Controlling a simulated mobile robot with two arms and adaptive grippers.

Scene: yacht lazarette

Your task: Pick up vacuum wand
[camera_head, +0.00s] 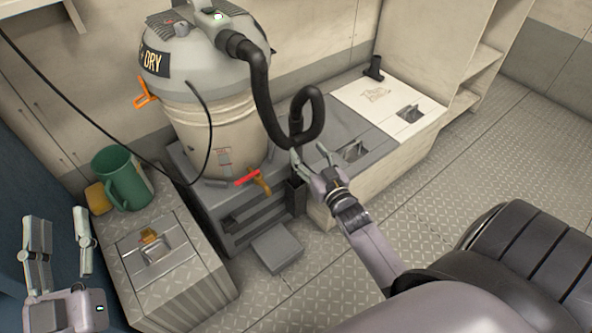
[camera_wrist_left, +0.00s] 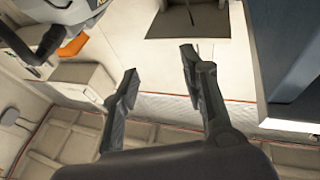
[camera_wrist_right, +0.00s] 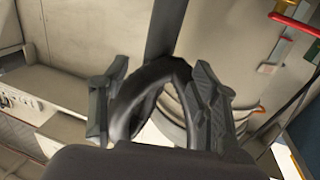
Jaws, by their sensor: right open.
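The black vacuum hose (camera_head: 262,85) runs from the top of the vacuum and bends into a loop. Its lower end meets a dark upright piece (camera_head: 296,194) beside the grey base, likely the wand or its holder; I cannot tell which. My right gripper (camera_head: 309,153) is open beside the lower part of the loop. In the right wrist view the curved hose (camera_wrist_right: 147,95) shows between the spread fingers (camera_wrist_right: 160,68), and a straight dark tube (camera_wrist_right: 164,30) rises behind it. No grip on it shows. My left gripper (camera_head: 60,238) is open and empty at the lower left.
The wet/dry vacuum (camera_head: 210,115) stands on a grey base (camera_head: 235,205). A green mug (camera_head: 122,180) and a yellow item (camera_head: 98,198) are on the left locker (camera_head: 165,262). A white panel (camera_head: 385,100) lies on the bench behind. The patterned floor (camera_head: 480,190) at right is clear.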

